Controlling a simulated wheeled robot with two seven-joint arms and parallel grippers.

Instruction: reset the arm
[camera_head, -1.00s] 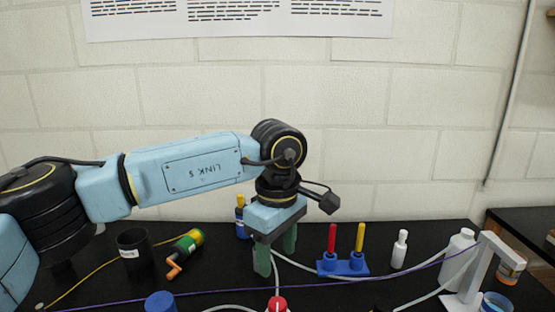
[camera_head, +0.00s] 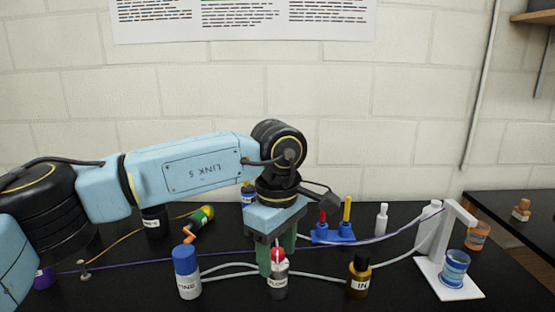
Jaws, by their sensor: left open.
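My left arm comes in from the left. My left gripper (camera_head: 277,254) points down with its two green fingers apart, and I see nothing held between them. My right gripper is not in view.
On the black table are a blue-capped bottle (camera_head: 187,272), a dark bottle (camera_head: 359,276), a blue rack (camera_head: 333,236) with red and yellow pieces, and a white stand (camera_head: 447,285). Several cables cross the table. A second table (camera_head: 515,225) stands at the right.

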